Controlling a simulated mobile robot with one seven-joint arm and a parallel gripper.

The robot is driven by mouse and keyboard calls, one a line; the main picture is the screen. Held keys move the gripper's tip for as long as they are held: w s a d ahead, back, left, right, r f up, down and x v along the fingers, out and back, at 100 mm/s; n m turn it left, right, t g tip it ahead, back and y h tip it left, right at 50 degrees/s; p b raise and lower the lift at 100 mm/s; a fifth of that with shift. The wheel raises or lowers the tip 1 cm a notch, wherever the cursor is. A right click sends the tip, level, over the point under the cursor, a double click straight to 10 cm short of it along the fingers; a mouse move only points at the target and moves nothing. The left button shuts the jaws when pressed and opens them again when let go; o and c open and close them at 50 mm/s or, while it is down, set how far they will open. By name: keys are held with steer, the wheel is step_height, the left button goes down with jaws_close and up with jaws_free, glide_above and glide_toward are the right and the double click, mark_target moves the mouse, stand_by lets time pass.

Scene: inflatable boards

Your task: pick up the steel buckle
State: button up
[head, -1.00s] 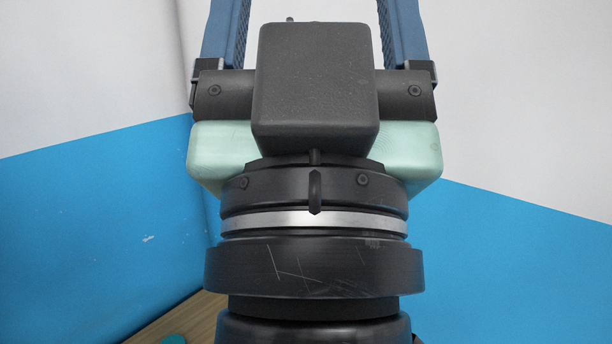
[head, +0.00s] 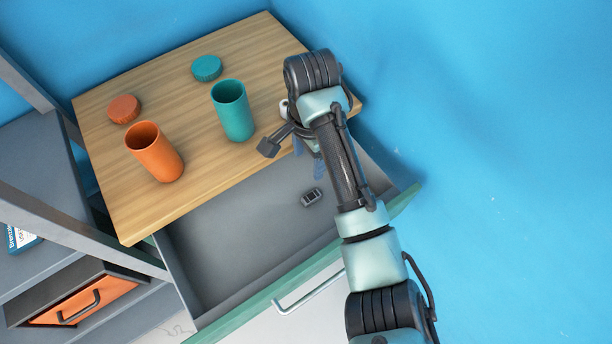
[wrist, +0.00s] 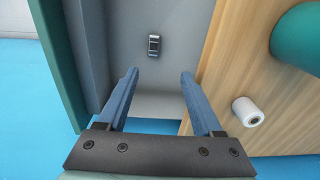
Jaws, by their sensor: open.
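The small steel buckle (head: 312,196) lies on the grey floor of the open drawer (head: 215,245), toward its right end. It also shows in the wrist view (wrist: 154,45), beyond my fingertips and roughly between their lines. My gripper (wrist: 159,75) is open, with its two blue fingers apart and nothing between them. In the head view my arm reaches over the right end of the drawer and partly hides the fingers. The gripper is apart from the buckle.
A wooden top (head: 190,125) beside the drawer holds a teal cup (head: 233,112), an orange cup (head: 155,152), a teal lid (head: 207,68) and an orange lid (head: 124,109). A white roll (wrist: 247,111) stands near my gripper. The drawer's green front (head: 270,295) forms its outer edge.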

step_height(320, 180, down, 3)
steer(key=b, duration=0.3)
glide_above(311, 197)
steer(key=f, duration=0.7)
steer(key=shift+a+f, duration=0.2)
steer(key=shift+f, duration=0.2)
steer(key=shift+d+f+b, duration=0.15)
steer(key=shift+f+b, duration=0.1)
steer(key=shift+f, duration=1.1)
steer(key=shift+d+f+b, duration=0.15)
steer(key=shift+f+b, duration=0.05)
steer(key=shift+f, duration=1.15)
jaws_close()
